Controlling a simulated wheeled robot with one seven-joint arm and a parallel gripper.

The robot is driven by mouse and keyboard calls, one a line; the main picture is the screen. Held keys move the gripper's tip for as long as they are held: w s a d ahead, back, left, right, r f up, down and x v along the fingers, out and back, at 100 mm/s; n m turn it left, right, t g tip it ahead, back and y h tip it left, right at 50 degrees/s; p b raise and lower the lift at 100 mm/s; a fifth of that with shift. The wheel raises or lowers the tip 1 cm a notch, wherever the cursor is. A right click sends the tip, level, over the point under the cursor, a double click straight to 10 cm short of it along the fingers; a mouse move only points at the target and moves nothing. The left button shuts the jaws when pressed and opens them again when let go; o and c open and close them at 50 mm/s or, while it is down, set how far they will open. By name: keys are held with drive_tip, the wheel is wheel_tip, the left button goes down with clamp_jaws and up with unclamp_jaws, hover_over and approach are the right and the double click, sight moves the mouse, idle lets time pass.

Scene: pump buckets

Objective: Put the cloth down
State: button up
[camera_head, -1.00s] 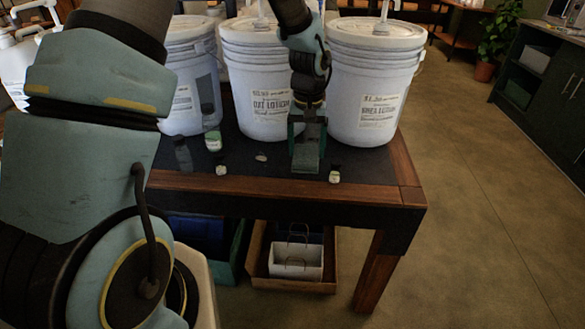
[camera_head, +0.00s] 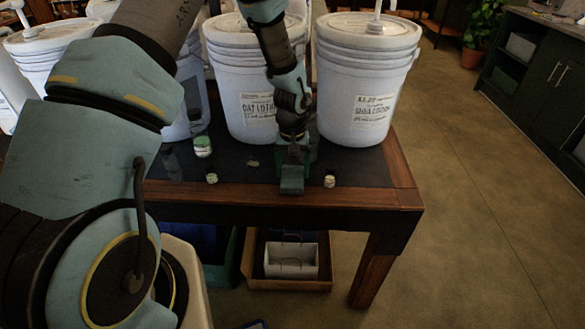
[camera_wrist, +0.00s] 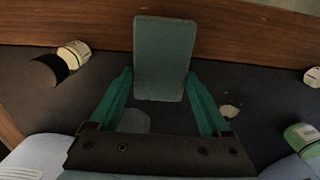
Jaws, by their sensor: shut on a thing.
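My gripper (camera_head: 291,157) points down over the front part of the dark tabletop. Its fingers are shut on the cloth (camera_head: 291,181), a flat grey-green folded pad. In the wrist view the cloth (camera_wrist: 165,58) sits between the two green fingertips and reaches toward the wooden front edge. I cannot tell whether the cloth touches the table. A pale spill spot (camera_head: 253,163) lies on the table just left of my gripper, and it also shows in the wrist view (camera_wrist: 229,111).
Large white pump buckets (camera_head: 369,90) stand behind my gripper. A wooden crate (camera_head: 290,283) is under the table (camera_head: 375,197).

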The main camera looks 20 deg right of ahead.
sight(293, 172)
drive_tip(key=shift+f, duration=0.2)
drive_tip(key=shift+f, duration=0.2)
drive_tip(key=o, duration=1.3)
drive_tip(key=shift+c, duration=0.2)
drive_tip(key=shift+r, duration=0.1)
wheel_tip(293, 172, up, 12)
drive_tip(key=b, duration=0.3)
drive_tip(key=a+r+n, duration=0.1)
drive_tip(key=a+r, duration=0.2)
drive_tip(key=a, duration=0.6)
drive_tip(key=a+r+n, duration=0.1)
drive_tip(key=a+r, duration=0.2)
drive_tip(key=a, duration=0.7)
drive_tip(key=s+a+r+n+t, duration=0.1)
drive_tip(key=s+a, duration=0.4)
drive_tip(key=a, duration=0.7)
drive_tip(key=shift+s+r+n+t, duration=0.2)
drive_tip(key=shift+s+n+t, duration=0.1)
drive_tip(key=shift+n, duration=0.1)
